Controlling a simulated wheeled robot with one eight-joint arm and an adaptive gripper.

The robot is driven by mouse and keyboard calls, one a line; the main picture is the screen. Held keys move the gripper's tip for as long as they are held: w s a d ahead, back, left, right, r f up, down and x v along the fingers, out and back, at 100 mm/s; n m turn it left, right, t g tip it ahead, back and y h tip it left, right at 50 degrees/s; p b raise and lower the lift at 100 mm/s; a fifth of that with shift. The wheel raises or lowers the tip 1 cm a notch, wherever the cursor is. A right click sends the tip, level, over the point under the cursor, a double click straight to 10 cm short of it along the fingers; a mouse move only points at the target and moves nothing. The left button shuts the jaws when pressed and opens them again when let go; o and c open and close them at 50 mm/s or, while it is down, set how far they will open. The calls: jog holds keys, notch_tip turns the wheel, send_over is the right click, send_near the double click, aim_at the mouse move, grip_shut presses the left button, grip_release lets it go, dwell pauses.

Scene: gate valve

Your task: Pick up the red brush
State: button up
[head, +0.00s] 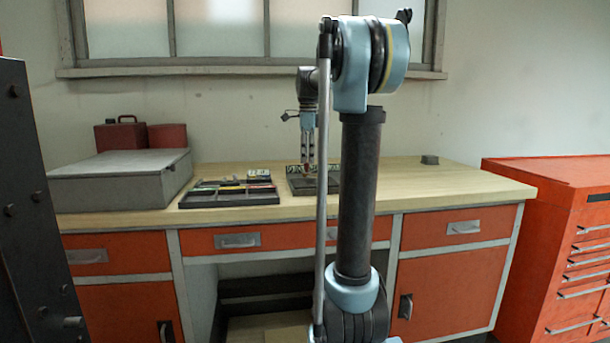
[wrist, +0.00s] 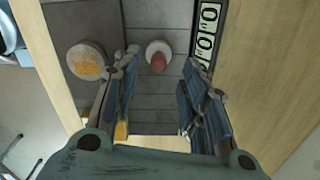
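My gripper (wrist: 160,62) points down over a grey tray (wrist: 110,15), with its two blue-padded fingers apart and nothing held between them. A small red piece on a round white base (wrist: 158,57), which looks like the red brush, stands in the tray between and just beyond the fingertips in the wrist view. I see no contact with either finger. In the head view, my gripper (head: 307,160) is low over the tray (head: 300,187) on the wooden workbench. The brush is too small to make out clearly there, and my arm partly covers the tray.
A round pale object with an orange top (wrist: 87,60) is left of the brush. A strip with white number panels (wrist: 208,28) borders the tray's right. A dark compartment tray (head: 230,200) and a large grey box (head: 120,180) are further left. Bench right of the arm is mostly clear.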

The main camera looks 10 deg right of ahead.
aim_at(307, 164)
jog(key=shift+a+f, duration=0.2)
jog(key=shift+f, duration=1.75)
grip_shut()
notch_tip(307, 164, up, 10)
jog(key=shift+r, duration=0.1)
